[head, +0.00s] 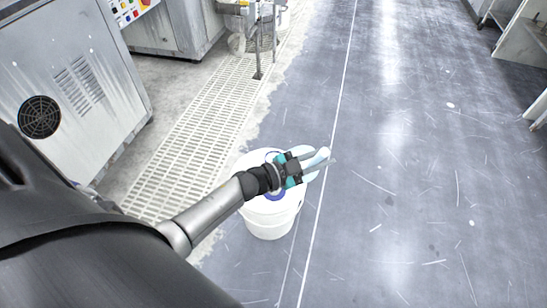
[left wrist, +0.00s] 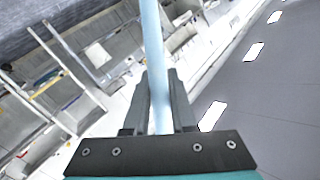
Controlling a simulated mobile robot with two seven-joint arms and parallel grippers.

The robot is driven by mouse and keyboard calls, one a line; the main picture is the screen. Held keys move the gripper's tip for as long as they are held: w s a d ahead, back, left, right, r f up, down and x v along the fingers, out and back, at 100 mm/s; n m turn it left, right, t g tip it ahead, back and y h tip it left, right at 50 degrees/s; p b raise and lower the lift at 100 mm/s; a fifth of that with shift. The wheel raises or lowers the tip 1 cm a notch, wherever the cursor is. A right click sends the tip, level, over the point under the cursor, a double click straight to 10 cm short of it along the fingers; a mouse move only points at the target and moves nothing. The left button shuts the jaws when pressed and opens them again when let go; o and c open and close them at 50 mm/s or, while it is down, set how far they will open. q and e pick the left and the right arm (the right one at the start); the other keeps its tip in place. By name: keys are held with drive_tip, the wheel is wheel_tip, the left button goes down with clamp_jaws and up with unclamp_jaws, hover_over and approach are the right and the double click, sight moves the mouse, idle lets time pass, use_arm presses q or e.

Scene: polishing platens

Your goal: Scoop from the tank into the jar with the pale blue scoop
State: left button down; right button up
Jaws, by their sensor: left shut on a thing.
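My left gripper (head: 297,166) is shut on the pale blue scoop (head: 318,158), which sticks out to the right of the fingers. In the left wrist view the scoop's pale blue shaft (left wrist: 153,55) runs up from between the two dark fingers (left wrist: 160,98). The gripper and scoop appear above a white round bucket-like container (head: 268,222) on the floor. A blue ring (head: 274,195) shows on its top, partly hidden by my gripper. I cannot tell whether this container is the tank or the jar. No other likely tank or jar is clear. My right gripper is not in view.
Grey machine cabinets (head: 75,85) stand at the left, one with a round fan grille. A pale slatted floor grating (head: 195,145) runs beside them. A metal stand (head: 258,45) is at the top. The grey floor (head: 420,190) to the right is open.

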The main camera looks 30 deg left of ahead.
use_arm(q)
drive_tip(key=shift+a+r, duration=0.6)
drive_tip(key=shift+r, duration=0.05)
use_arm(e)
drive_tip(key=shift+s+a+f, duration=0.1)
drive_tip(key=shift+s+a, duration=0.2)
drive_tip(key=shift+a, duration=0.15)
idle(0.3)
